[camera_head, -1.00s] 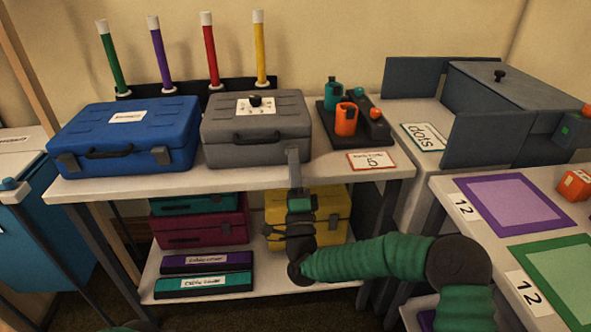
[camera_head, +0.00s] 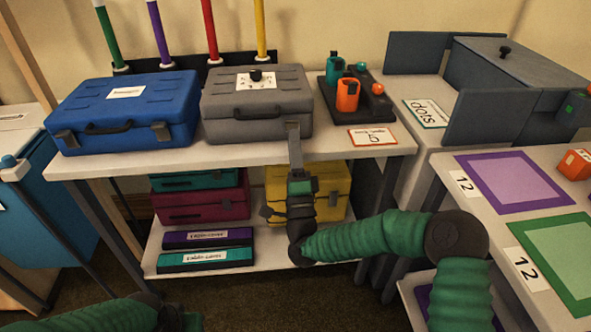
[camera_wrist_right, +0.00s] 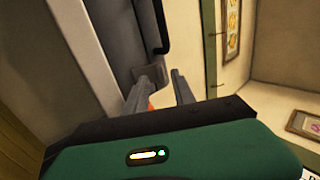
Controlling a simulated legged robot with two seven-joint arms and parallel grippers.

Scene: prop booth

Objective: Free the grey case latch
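The grey case (camera_head: 230,105) lies closed on the upper shelf, with a black knob on a white label on its lid and a black handle (camera_head: 256,139) in front. Its right front latch (camera_wrist_right: 150,75) shows in the right wrist view as a small grey plate near the handle. My right gripper (camera_head: 294,132) reaches up from below to the case's right front. In the right wrist view its two fingers (camera_wrist_right: 164,75) stand apart, tips close to the latch. Whether they touch it I cannot tell.
A blue case (camera_head: 130,112) lies left of the grey one. A dark holder (camera_head: 365,107) with teal and orange cups stands right, behind a number card (camera_head: 372,137). The shelf (camera_head: 225,153) front edge is close to my right gripper. A yellow case (camera_head: 333,195) sits below.

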